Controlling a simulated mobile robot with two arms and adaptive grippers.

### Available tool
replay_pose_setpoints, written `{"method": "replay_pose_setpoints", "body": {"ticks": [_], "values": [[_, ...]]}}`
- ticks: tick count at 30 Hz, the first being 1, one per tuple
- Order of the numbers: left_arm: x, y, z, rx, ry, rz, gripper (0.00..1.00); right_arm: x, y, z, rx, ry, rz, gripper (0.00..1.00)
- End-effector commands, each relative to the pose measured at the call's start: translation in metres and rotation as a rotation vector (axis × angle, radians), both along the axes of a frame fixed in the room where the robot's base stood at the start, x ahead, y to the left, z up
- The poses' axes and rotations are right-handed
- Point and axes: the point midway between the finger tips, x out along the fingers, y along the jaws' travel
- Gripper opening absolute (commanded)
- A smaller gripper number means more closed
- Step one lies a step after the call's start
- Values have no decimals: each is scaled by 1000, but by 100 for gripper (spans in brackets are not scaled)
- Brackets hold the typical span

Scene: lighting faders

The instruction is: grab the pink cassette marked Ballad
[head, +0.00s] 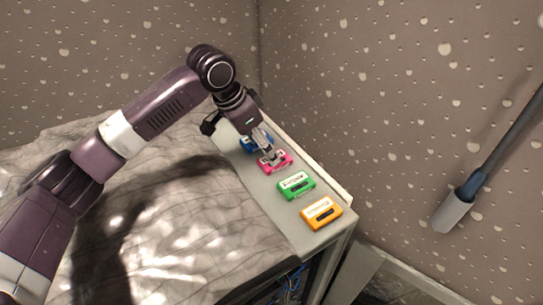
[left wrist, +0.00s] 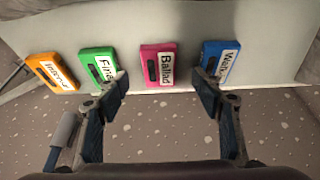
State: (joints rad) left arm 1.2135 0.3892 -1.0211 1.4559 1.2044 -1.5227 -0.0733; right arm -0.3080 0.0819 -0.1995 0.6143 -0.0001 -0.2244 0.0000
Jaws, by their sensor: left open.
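The pink cassette (left wrist: 159,67) with a white label reading "Ballad" lies flat on a pale shelf top in the left wrist view. In the head view the pink cassette (head: 284,165) is partly hidden by my left gripper (head: 268,154). In the left wrist view my left gripper (left wrist: 160,88) is open and empty. Its fingertips stand wide apart, one to each side of the pink cassette. The right fingertip overlaps the lower edge of the blue cassette in the picture, and the left one overlaps the green cassette. I cannot tell whether they touch. My right gripper is not in view.
The pale shelf (head: 283,223) holds a row: the blue cassette (left wrist: 220,60), the pink one, the green cassette (left wrist: 98,65) and the orange cassette (left wrist: 52,72). Gaps between them are narrow. A wall stands behind, and a grey-tipped rod (head: 455,211) hangs at right.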

Motion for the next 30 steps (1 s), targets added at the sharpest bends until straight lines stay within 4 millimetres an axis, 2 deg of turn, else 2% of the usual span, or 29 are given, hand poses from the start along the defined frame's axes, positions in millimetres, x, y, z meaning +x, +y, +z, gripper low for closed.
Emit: {"method": "replay_pose_setpoints", "body": {"ticks": [5, 8, 12, 15, 20, 30], "values": [[5, -12, -15, 2, 3, 1, 61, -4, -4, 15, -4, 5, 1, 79], [10, -20, -27, 3, 3, 1, 61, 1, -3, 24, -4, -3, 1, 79], [13, -25, -44, 1, 1, 0, 61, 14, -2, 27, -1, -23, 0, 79], [14, -25, -49, 1, 0, 1, 61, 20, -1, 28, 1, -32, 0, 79], [14, -26, -49, 1, -2, 1, 61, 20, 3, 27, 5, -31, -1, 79], [14, -25, -49, 1, -2, 1, 26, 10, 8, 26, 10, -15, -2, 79]]}}
